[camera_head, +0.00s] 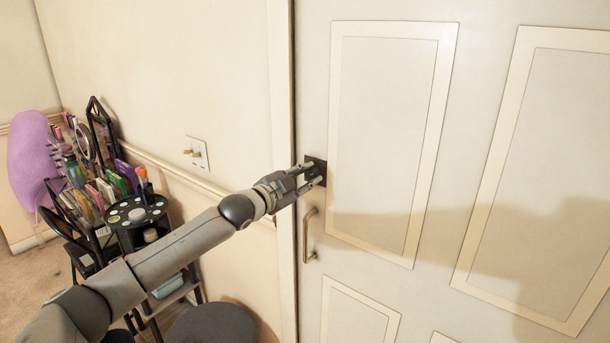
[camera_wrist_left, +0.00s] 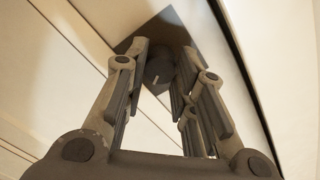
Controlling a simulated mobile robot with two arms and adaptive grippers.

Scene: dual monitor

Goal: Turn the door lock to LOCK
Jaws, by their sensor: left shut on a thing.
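The door lock has a dark square plate (camera_head: 317,166) near the left edge of the white door, above the door handle. My left gripper (camera_head: 309,176) is at the lock, its fingers pointing at the plate. In the left wrist view, the lock's dark round knob (camera_wrist_left: 158,70) with a small light mark sits between the two fingers (camera_wrist_left: 163,58), in front of the dark plate (camera_wrist_left: 172,33). The gripper is shut on the knob. The fingers hide part of the lock in the head view, and no LOCK lettering is readable. My right gripper is not in view.
A curved door handle (camera_head: 307,236) is just below the lock. The white door (camera_head: 385,150) fills the right side. A light switch (camera_head: 196,153) is on the left wall. A cluttered makeup stand (camera_head: 140,213) and a dark round stool (camera_head: 213,326) stand at the left.

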